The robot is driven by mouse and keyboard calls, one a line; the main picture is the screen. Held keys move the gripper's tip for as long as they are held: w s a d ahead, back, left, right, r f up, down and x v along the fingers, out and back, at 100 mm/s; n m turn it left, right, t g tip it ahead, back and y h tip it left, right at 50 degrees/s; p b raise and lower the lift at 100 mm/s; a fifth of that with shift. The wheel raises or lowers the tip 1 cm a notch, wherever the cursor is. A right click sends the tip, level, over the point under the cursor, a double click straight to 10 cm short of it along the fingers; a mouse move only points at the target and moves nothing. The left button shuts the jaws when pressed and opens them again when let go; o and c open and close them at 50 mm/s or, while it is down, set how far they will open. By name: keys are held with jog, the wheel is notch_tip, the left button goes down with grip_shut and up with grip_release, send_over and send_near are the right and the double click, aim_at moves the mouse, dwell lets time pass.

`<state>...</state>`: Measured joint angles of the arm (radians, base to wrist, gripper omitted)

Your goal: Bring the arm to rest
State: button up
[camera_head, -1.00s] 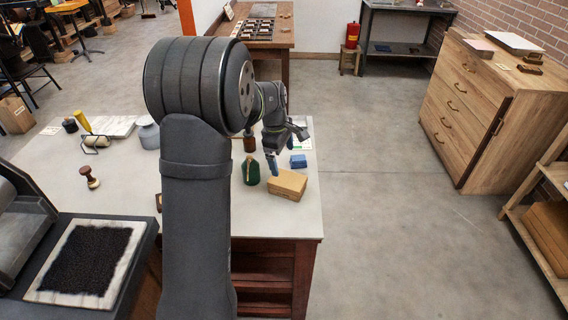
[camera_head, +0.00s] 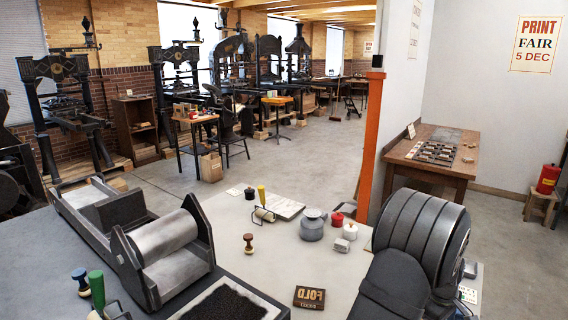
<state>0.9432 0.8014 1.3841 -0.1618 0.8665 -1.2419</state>
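My arm rises at the lower right of the head view, its thick dark upper joint in front of the right end of the grey worktable (camera_head: 285,258). My gripper is not in view; the arm's joint and the frame edge hide or cut off whatever lies beyond it. I cannot see whether it holds anything.
A press with a metal roller (camera_head: 165,240) stands on the table at left. An orange post (camera_head: 369,140) stands behind.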

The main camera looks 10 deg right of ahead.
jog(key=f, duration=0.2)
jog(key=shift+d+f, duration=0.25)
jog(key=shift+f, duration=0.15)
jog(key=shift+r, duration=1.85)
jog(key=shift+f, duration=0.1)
